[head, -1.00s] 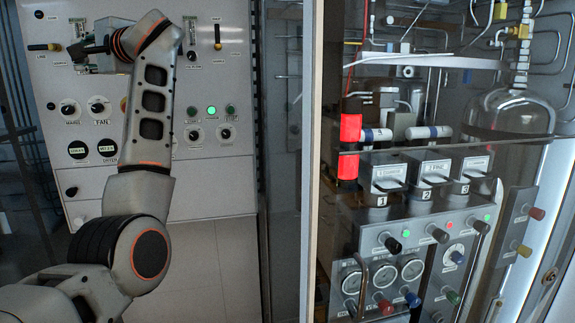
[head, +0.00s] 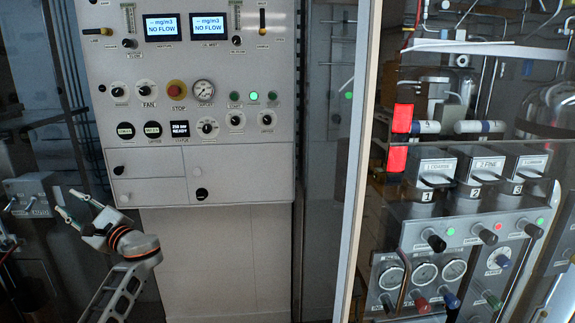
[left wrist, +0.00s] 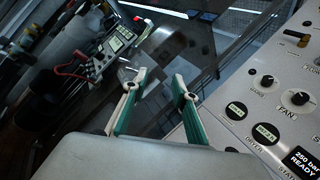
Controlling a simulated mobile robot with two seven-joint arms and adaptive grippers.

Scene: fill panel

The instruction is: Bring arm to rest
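My left gripper (head: 78,208) is low at the left in the head view, left of the lower part of the white control panel (head: 190,165) and apart from it. In the left wrist view its two green-padded fingers (left wrist: 157,90) are spread with a gap between them and nothing held. My right gripper does not show.
A grey box (head: 30,195) stands just left of my left gripper. A glass-fronted cabinet (head: 480,200) with gauges, levers and a lit red column (head: 400,137) fills the right. A pale upright frame (head: 365,170) stands between it and the panel. The floor is partly hidden.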

